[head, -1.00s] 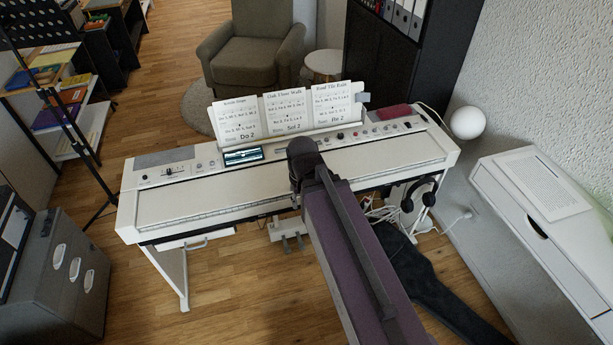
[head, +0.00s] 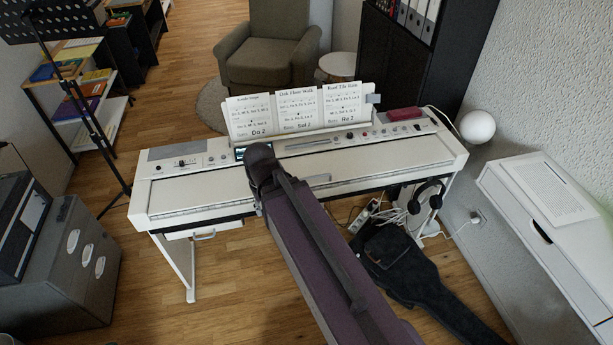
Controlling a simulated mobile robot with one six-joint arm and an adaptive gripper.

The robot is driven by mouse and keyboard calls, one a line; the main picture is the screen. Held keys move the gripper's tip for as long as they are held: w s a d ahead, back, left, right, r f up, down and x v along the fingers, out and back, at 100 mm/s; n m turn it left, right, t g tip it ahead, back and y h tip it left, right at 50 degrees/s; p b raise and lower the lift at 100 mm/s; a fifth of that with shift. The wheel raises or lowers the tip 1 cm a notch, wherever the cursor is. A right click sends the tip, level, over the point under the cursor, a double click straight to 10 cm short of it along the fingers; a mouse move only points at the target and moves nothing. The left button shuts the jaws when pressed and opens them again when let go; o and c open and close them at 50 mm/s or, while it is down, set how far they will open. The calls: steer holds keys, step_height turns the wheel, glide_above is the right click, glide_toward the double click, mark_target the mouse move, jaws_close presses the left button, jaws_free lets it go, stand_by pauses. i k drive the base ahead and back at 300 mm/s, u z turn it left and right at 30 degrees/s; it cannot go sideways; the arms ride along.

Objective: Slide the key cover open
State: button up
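The digital piano is white and stands across the middle of the head view. Its key cover (head: 390,165) is a long white panel over the keyboard area. It looks closed, and no keys show. My arm reaches from the bottom of the picture to the piano and hides part of the cover left of centre. My gripper cannot be made out; it seems hidden behind my arm.
Music sheets (head: 298,107) stand on the piano's rest, above the control panel. Headphones (head: 428,194) hang at its right end. A dark instrument bag (head: 425,275) and cables lie on the floor at right. A grey cabinet (head: 70,270) stands at left and a white cabinet (head: 535,205) at right.

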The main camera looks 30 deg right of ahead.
mark_target(225, 185)
steer(key=u, duration=0.15)
steer(key=k, duration=0.85)
steer(key=z, duration=0.65)
steer(key=i, duration=0.5)
steer(key=u, duration=0.1)
